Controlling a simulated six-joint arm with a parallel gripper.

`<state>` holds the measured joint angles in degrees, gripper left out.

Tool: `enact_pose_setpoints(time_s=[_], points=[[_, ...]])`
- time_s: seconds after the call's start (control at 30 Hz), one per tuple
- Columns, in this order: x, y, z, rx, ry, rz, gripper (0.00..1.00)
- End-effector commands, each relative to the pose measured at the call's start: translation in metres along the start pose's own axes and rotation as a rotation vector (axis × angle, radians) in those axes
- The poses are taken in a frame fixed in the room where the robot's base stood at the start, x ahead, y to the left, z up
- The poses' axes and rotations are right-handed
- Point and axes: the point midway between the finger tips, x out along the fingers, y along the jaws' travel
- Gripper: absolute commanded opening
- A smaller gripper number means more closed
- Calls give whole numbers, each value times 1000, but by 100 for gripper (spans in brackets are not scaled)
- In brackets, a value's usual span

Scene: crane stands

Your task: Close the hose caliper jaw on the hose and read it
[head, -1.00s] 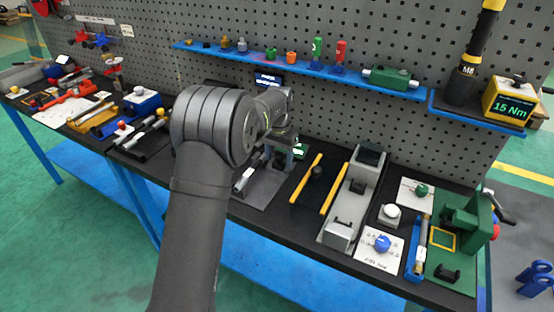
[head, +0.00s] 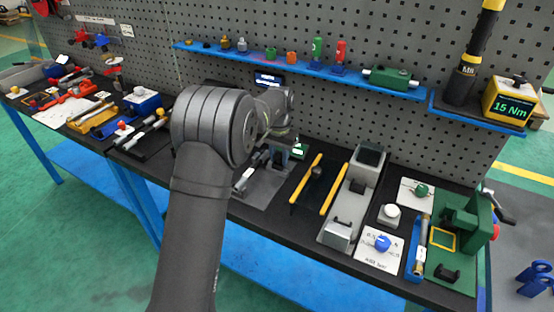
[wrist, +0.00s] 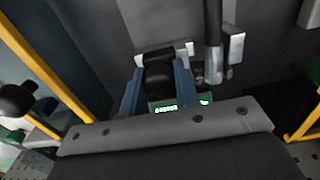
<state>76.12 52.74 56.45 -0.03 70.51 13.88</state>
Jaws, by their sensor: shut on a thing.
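In the wrist view my gripper (wrist: 158,76) has its two blue-grey fingers on either side of a black block, which looks like the grip of the hose caliper jaw (wrist: 158,78). The fingers are shut on it. A small green lit readout (wrist: 166,108) shows just below the block; its digits are too small to read surely. The dark hose (wrist: 213,25) with a pale metallic end stands just right of the fingers; I cannot tell whether the jaw touches it. In the head view my arm hides most of the caliper, with its grey base plate (head: 262,190) in sight.
Yellow rails (head: 334,188) stand right of the caliper, then a grey fixture (head: 340,232). A green crank device (head: 466,222) is at the far right. Left of my arm lie several tools and a blue block (head: 143,102). A pegboard with a blue shelf (head: 300,71) closes the back.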

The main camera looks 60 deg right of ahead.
Motion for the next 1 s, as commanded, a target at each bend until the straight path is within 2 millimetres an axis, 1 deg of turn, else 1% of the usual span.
enact_pose_setpoints(time_s=[0.03,1.0], points=[[8,0,4,0,-17,4,10],[9,-19,4,-2,-19,4,10]])
